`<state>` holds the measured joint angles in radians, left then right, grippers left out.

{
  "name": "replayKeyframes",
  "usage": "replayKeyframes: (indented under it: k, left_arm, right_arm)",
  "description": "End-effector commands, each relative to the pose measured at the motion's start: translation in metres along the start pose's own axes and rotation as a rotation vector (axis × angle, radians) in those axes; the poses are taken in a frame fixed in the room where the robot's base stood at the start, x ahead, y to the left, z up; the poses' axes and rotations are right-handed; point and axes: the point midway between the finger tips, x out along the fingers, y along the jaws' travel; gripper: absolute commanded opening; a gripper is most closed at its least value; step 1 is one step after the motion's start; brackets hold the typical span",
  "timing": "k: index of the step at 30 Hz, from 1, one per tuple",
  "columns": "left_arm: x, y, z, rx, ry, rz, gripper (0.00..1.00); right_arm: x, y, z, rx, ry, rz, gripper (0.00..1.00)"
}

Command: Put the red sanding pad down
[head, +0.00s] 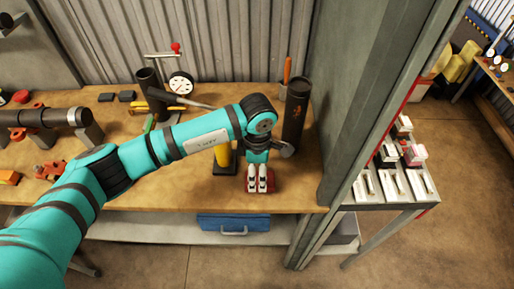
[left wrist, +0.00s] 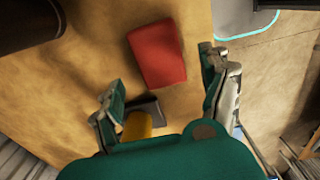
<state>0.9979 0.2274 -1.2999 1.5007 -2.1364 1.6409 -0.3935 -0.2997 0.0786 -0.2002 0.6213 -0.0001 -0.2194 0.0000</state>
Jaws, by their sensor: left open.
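The red sanding pad (left wrist: 157,53) lies flat on the wooden bench top. In the left wrist view it is just beyond the fingertips, tilted a little and apart from both fingers. In the head view the red pad (head: 271,181) shows at the edges of my left gripper (head: 257,182), which hides most of it. The left gripper also shows in the left wrist view (left wrist: 163,88), with its two fingers spread wide and nothing between the tips. My right gripper is in neither view.
A dark upright cylinder (head: 295,116) stands behind the gripper. A yellow-handled tool (head: 222,155) with a dark base stands close to its left. A dial gauge (head: 180,84) is farther back. The bench's right end is by a grey post (head: 335,150).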

Motion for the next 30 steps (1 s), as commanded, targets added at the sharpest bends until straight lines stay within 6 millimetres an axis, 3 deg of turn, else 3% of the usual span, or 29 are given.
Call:
replayKeyframes:
  k: [1, 9, 15, 21, 30]
  left_arm:
    - [-0.005, 0.004, -0.002, 0.002, -0.002, 0.01, 0.79]
    - [-0.075, 0.003, -0.001, 0.001, -0.001, 0.006, 0.79]
    - [-0.113, 0.002, -0.001, 0.0, 0.0, 0.004, 0.79]
    - [-0.13, 0.001, -0.002, 0.0, 0.0, 0.001, 0.79]
    - [-0.132, 0.001, -0.002, 0.0, 0.0, -0.001, 0.79]
  right_arm:
    - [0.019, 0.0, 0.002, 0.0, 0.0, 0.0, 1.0]
    - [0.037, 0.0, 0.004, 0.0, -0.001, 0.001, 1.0]
    - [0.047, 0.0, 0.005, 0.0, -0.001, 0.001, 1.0]
    - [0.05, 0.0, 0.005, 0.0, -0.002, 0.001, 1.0]
    - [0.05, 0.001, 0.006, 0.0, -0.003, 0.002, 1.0]
